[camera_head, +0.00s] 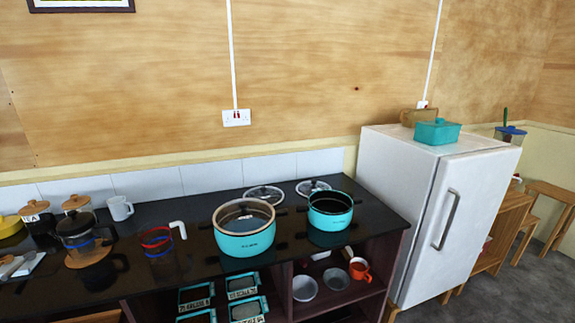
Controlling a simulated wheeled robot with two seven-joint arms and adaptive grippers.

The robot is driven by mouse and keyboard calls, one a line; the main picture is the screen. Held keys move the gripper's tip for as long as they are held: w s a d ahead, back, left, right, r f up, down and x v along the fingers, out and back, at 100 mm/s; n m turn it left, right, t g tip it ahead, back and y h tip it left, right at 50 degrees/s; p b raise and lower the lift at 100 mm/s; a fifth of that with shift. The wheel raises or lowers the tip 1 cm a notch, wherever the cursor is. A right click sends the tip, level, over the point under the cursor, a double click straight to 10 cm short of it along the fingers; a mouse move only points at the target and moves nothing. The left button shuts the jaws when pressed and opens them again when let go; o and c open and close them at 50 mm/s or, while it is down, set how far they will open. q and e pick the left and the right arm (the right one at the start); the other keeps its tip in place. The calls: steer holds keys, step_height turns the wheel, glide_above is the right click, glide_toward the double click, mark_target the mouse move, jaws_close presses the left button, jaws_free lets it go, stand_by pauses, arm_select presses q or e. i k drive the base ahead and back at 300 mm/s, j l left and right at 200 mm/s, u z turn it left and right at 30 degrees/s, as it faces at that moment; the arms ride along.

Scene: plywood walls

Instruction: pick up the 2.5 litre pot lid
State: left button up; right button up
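Two round glass lids with metal rims lie on the black counter behind the pots. One lid (264,193) is behind the larger turquoise pot (245,243). The other lid (312,186) is behind the smaller turquoise pot (330,221), close to the tiled wall. I cannot read the pots' sizes, so I cannot tell which lid is the 2.5 litre one. The smaller pot is open with a dark inside. Neither of my grippers is in view.
The black counter (185,207) also carries a measuring jug (157,241), a French press (82,239), a white mug (120,208) and jars. A white fridge (405,200) stands to the right. Shelves below hold bowls, boxes and an orange mug (360,269).

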mark_target(304, 189)
steer(key=i+l, duration=0.15)
steer(key=i, duration=0.7)
